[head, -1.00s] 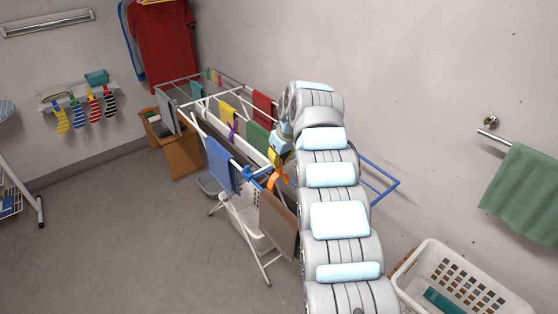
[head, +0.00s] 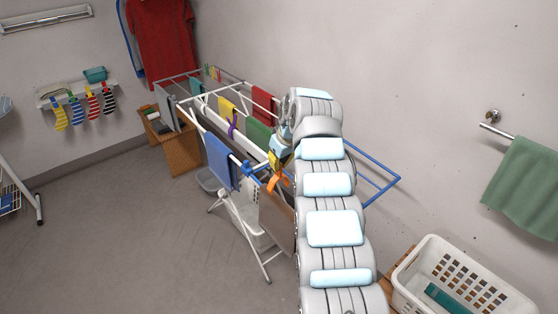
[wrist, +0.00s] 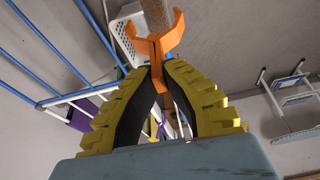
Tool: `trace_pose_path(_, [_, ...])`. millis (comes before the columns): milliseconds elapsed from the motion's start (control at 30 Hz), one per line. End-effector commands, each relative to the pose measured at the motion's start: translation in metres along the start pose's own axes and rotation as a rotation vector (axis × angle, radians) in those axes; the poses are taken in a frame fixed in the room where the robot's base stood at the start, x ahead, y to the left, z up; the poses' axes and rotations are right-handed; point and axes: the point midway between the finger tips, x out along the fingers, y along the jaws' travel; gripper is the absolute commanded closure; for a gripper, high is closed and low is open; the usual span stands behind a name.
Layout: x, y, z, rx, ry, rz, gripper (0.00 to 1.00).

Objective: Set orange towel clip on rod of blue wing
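The orange towel clip (wrist: 153,47) is pinched between the yellow fingertips of my gripper (wrist: 157,70) in the wrist view, its open jaws pointing away from the gripper. In the head view the clip (head: 277,182) shows just below my gripper (head: 274,161), close to the front of the drying rack. The blue wing (head: 384,172) juts out to the right of the rack, partly hidden behind my arm. Its blue rods (wrist: 55,48) run along the upper left of the wrist view, apart from the clip.
A brown towel (head: 277,215) hangs at the rack's near end beside my arm. A blue towel (head: 220,162) and blue clip (head: 250,169) are on the left side. A white laundry basket (head: 408,278) stands at the lower right. Floor at left is clear.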

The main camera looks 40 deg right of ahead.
Motion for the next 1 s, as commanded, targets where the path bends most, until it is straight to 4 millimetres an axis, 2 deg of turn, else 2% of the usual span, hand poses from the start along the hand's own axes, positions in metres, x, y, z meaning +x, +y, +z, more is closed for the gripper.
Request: trace_pose_path(1000, [0.063,-0.001,0.023,-0.001,-0.002,-0.001,1.00])
